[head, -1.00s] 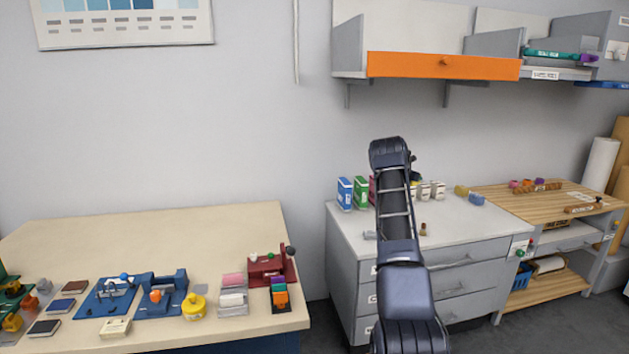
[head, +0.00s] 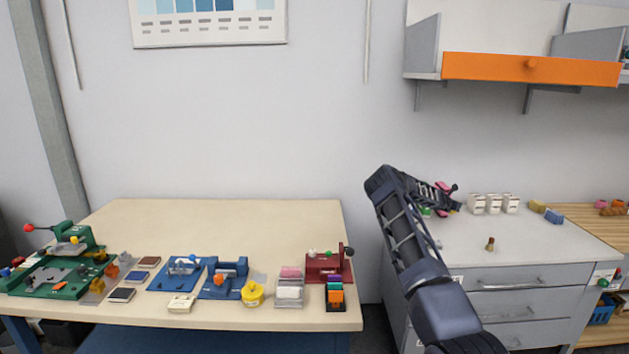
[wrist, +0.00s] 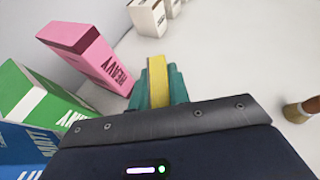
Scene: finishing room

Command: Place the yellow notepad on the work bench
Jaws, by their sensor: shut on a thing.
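My gripper (wrist: 158,92) has teal fingers, shut on the yellow notepad (wrist: 157,76), seen edge-on between them in the wrist view. The beige-topped work bench (head: 215,225) stands at the left, apart from my gripper. Its back half is bare. Most of the notepad is hidden by the fingers.
The bench's front holds a green fixture (head: 55,275), blue fixtures, a yellow round container (head: 253,293) and a red device (head: 325,265). Pink (wrist: 88,52), green and blue boxes stand close to my gripper on the cabinet top (head: 535,235). An orange-fronted shelf (head: 490,68) hangs above.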

